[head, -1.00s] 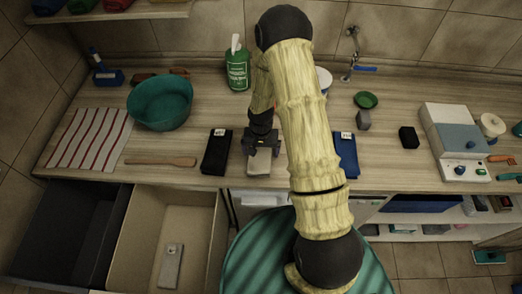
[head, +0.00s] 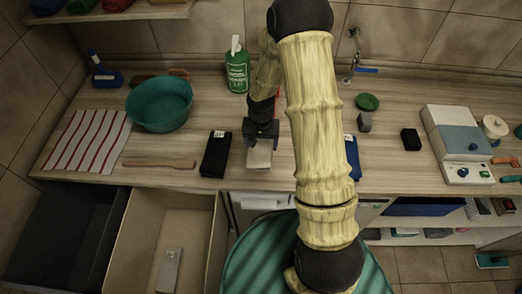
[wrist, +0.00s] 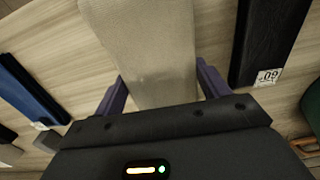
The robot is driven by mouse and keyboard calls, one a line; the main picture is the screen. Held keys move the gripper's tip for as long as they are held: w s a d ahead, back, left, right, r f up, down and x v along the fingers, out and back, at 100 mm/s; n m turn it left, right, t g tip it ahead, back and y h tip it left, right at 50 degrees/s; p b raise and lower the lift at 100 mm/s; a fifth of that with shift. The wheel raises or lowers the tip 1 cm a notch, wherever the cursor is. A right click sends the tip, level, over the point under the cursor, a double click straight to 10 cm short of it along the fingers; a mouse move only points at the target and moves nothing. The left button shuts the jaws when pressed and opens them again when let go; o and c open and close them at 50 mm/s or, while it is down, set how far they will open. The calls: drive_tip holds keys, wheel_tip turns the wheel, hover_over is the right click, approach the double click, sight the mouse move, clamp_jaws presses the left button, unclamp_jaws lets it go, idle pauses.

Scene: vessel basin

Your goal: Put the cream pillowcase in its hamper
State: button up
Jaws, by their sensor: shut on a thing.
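The cream pillowcase (head: 259,157) is a folded pale strip near the counter's front edge, between a black and a blue folded cloth. My gripper (head: 262,140) points down and is shut on it. In the wrist view the pillowcase (wrist: 150,45) runs between the two purple fingers. Whether it is clear of the counter is hard to tell. A beige open hamper (head: 200,215) stands on the floor below the counter at lower left, with a grey-beige folded piece (head: 168,270) inside. A dark open hamper (head: 45,235) stands left of it.
The black cloth (head: 216,154) lies close left of my gripper, and the blue cloth (head: 352,158) is partly behind my arm. A wooden spatula (head: 160,163), striped towel (head: 88,143) and teal basin (head: 160,103) lie further left. A green-striped round surface (head: 250,265) is right of the beige hamper.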

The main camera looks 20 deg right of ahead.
sight(261, 141)
drive_tip(key=shift+r+b, duration=0.4)
drive_tip(key=shift+r, duration=1.9)
drive_tip(key=shift+w+f, duration=0.1)
